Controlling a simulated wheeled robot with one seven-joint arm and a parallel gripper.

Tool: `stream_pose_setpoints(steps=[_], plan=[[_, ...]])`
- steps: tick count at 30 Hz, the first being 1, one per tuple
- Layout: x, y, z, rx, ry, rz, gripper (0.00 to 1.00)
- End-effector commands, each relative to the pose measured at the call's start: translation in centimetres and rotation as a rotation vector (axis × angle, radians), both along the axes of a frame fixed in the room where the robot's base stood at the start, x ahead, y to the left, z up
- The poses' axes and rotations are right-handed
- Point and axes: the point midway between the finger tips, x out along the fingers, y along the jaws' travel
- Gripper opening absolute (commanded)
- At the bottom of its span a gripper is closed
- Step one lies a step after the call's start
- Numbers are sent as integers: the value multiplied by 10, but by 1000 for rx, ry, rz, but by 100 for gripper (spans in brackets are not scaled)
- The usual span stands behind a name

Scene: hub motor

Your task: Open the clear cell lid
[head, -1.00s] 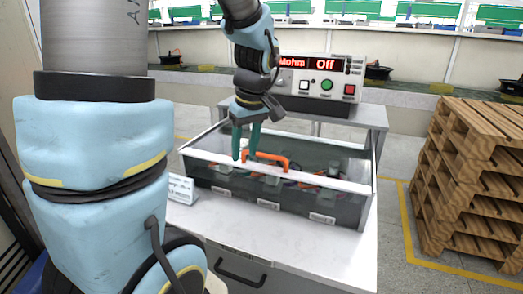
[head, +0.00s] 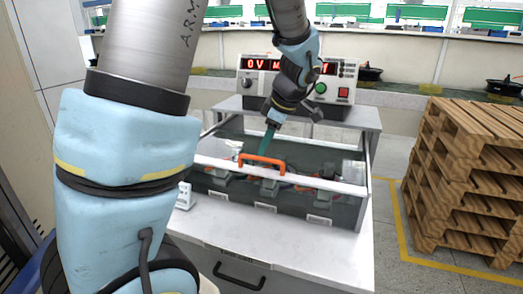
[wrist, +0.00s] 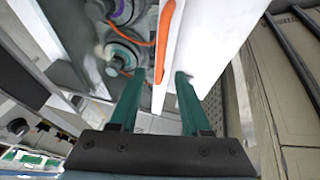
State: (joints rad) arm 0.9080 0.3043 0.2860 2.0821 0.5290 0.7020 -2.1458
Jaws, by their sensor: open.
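The clear cell lid (head: 315,154) lies over the test box and looks down, though its exact angle is hard to tell. An orange handle (head: 262,160) sits on its white front rail (head: 340,184). My gripper (head: 265,150) is tilted just behind the handle, its fingertips partly hidden by it. In the wrist view the two green fingers (wrist: 157,80) are apart, with the white rail edge running between them. The orange handle (wrist: 166,38) shows beyond the fingertips, and I cannot tell whether they touch it.
Hub motors (wrist: 124,48) with orange wires sit inside the box. A control unit (head: 298,84) with red displays stands behind on a shelf. A wooden pallet stack (head: 462,185) is at the right. The bench top (head: 300,245) in front of the box is clear.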

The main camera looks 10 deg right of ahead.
Motion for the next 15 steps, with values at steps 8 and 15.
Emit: stream_pose_setpoints(steps=[8, 15], plan=[[13, 10, -33, 2, 2, 1, 47], [15, 11, -40, -1, 1, -1, 47]])
